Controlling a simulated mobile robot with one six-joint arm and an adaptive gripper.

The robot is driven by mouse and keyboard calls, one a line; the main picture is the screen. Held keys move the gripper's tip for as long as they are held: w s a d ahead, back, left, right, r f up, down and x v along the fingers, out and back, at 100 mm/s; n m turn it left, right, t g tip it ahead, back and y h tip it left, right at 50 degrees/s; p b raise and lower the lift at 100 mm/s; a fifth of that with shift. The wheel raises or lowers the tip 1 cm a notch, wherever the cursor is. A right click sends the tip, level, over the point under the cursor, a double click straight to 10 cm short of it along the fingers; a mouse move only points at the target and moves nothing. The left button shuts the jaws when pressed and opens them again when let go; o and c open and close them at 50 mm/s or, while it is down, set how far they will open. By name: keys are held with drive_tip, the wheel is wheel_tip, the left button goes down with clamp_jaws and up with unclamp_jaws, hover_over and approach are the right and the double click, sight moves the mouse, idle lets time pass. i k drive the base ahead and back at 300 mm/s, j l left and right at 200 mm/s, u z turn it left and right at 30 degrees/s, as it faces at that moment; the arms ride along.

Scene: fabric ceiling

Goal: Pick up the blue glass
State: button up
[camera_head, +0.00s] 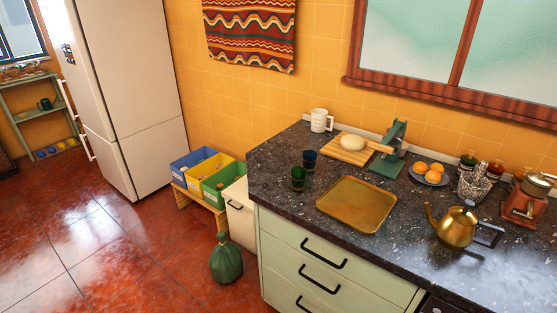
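The blue glass (310,159) stands upright on the dark speckled countertop (275,160), near its left end. A dark green glass (298,179) stands just in front of it and slightly to the left. The two glasses are close together; I cannot tell whether they touch. My gripper is not in view, and nothing is seen holding the blue glass.
A wooden board (342,154) with a pale round item lies behind the glasses, and a white mug (320,121) stands at the back. A brown tray (332,207) lies in front to the right.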

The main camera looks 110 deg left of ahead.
sight(309, 162)
drive_tip(key=u, duration=3.4)
drive_tip(key=i+u, duration=0.15)
drive_tip(key=i, duration=0.35)
drive_tip(key=i+u, duration=0.2)
drive_tip(key=i, duration=0.3)
drive_tip(key=i+l+u, duration=0.15)
drive_tip(key=i, duration=0.35)
drive_tip(key=i+l+u, duration=0.15)
drive_tip(key=i, duration=0.35)
